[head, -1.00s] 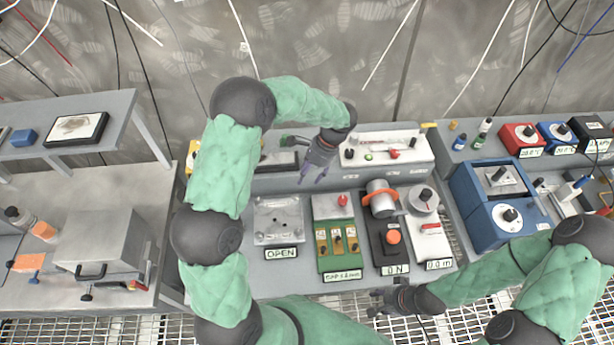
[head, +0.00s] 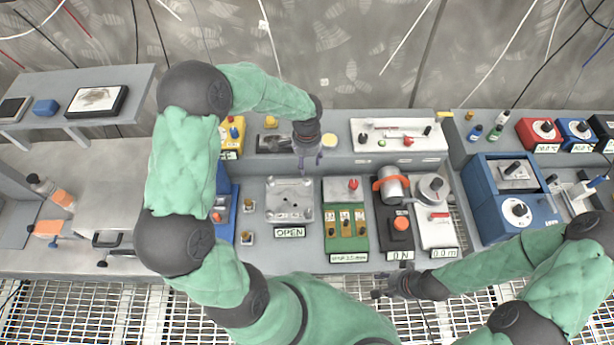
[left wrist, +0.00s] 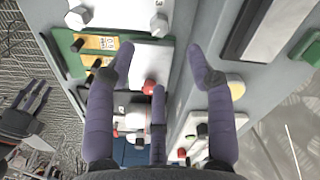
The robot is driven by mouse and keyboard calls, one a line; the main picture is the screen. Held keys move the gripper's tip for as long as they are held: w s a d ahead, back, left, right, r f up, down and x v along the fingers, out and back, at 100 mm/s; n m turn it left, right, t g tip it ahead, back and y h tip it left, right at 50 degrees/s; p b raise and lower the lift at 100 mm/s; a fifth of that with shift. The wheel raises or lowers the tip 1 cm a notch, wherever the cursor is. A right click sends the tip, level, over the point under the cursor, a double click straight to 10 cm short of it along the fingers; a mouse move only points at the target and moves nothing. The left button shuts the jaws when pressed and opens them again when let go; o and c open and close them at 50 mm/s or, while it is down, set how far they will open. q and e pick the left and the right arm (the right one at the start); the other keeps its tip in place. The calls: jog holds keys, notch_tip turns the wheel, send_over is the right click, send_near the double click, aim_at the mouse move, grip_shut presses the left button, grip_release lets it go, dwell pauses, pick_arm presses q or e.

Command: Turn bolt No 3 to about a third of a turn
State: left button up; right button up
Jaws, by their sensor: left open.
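The silver plate with the OPEN label (head: 290,218) carries bolts at its corners and lies flat on the bench in the head view. In the left wrist view two hex bolts show at the top edge, one at the left (left wrist: 78,17) and one at the right (left wrist: 158,25). A small mark that looks like a 3 is beside the right one. My left gripper (head: 308,166) is open and empty, above the plate's far right side; its spread fingers also show in the left wrist view (left wrist: 165,75). My right gripper (head: 386,290) is near the bench's front edge, fingers apart, holding nothing visible.
A white raised panel (head: 395,133) is behind. A blue device (head: 222,205) is left.

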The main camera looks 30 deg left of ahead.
aim_at(307, 179)
pick_arm(q)
notch_tip(307, 179, down, 10)
jog(key=shift+f+b, duration=0.2)
jog(key=shift+b, duration=0.3)
grip_shut()
